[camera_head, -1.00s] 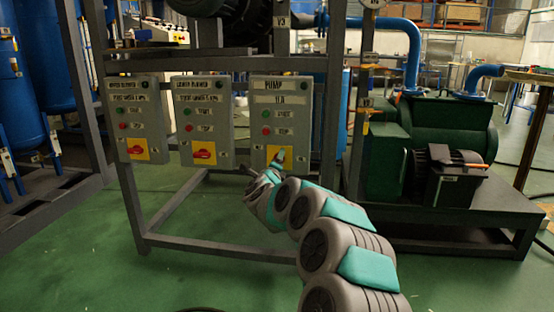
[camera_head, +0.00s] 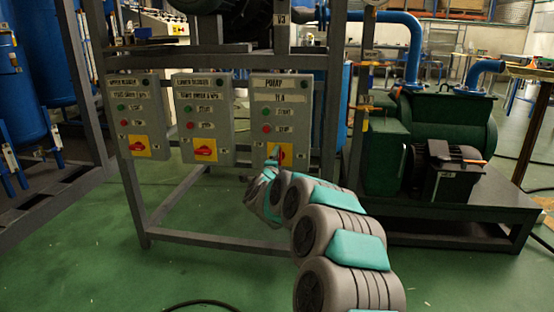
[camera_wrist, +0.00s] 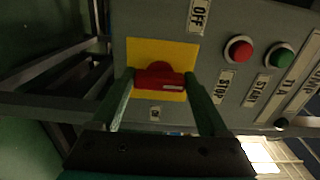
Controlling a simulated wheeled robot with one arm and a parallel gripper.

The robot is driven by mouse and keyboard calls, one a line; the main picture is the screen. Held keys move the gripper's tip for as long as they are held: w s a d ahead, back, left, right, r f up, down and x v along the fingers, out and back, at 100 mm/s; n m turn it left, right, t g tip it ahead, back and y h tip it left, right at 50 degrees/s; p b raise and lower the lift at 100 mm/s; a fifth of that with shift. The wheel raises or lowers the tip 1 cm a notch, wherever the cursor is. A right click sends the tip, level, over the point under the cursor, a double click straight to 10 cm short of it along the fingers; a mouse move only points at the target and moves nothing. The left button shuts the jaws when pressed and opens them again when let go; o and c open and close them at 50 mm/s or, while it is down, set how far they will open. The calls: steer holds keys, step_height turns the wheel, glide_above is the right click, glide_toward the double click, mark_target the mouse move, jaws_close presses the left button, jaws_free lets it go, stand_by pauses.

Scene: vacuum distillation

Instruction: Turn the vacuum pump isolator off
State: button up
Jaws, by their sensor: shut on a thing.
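The pump panel (camera_head: 300,87) is the rightmost of three grey control boxes. Its isolator is a red handle on a yellow plate (camera_wrist: 182,52). In the wrist view the red handle (camera_wrist: 160,76) lies across the picture, between the OFF label (camera_wrist: 198,16) above and the ON label (camera_wrist: 155,113) below. My gripper (camera_wrist: 159,82) has one finger at each end of the handle and is shut on it. In the head view my gripper (camera_head: 273,155) covers the left part of the plate, and a strip of the red handle shows on the right.
Two similar panels, upper blower (camera_head: 140,110) and lower blower (camera_head: 203,112), hang to the left, each with a red rotary switch. The pump panel also has a red stop button (camera_wrist: 240,50) and a green start button (camera_wrist: 280,56). A green pump (camera_head: 440,130) stands at right.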

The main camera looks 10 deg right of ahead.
steer(key=shift+a, duration=0.1)
steer(key=o, duration=1.2)
steer(key=shift+o, duration=0.2)
steer(key=v, duration=0.7)
steer(key=shift+s, duration=0.35)
steer(key=shift+a, duration=0.1)
